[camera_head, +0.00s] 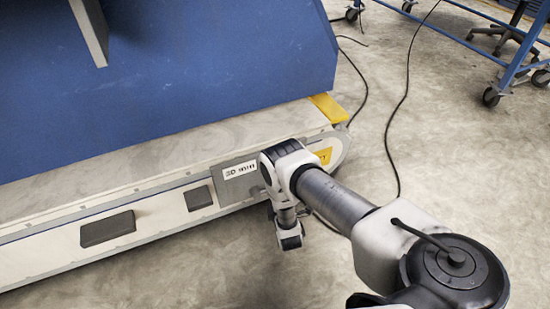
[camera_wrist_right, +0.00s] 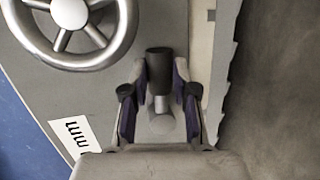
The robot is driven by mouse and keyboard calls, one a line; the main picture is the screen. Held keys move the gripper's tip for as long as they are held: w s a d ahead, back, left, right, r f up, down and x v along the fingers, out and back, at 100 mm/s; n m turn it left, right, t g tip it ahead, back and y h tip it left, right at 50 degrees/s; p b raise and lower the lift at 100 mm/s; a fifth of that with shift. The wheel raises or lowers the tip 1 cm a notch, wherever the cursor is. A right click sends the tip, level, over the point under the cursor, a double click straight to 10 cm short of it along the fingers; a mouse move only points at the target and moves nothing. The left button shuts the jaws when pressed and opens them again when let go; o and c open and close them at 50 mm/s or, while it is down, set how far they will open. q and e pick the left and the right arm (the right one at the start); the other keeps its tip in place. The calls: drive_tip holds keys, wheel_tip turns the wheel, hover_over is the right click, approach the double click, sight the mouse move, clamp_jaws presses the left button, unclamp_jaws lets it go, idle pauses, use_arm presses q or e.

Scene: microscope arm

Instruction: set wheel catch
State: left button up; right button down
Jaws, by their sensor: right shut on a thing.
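A grey metal handwheel (camera_wrist_right: 70,12) with spokes and a round hub shows at the top left of the right wrist view, cut off by the edge. Beside it on the grey panel is a small catch with a dark cylindrical knob (camera_wrist_right: 158,62) and a pale rounded end (camera_wrist_right: 161,123). My right gripper (camera_wrist_right: 158,90) has its two fingers on either side of this catch and is shut on it. In the head view my right arm covers the wheel and catch, and I cannot make out the fingers there. My left gripper is not in view.
The catch sits on a long cream machine base (camera_head: 160,215) with a grey label plate (camera_head: 240,171) and yellow corner (camera_head: 328,108). A large blue housing (camera_head: 180,80) rises behind. A dark cable (camera_head: 388,140) lies on the floor. A blue wheeled frame (camera_head: 505,75) stands at top right.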

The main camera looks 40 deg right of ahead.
drive_tip(key=shift+r+n, duration=0.25)
drive_tip(key=shift+n, duration=0.05)
drive_tip(key=c, duration=0.9)
unclamp_jaws()
drive_tip(key=v, duration=1.2)
drive_tip(key=shift+a+f, duration=0.15)
drive_tip(key=shift+a, duration=0.05)
drive_tip(key=shift+w, duration=0.1)
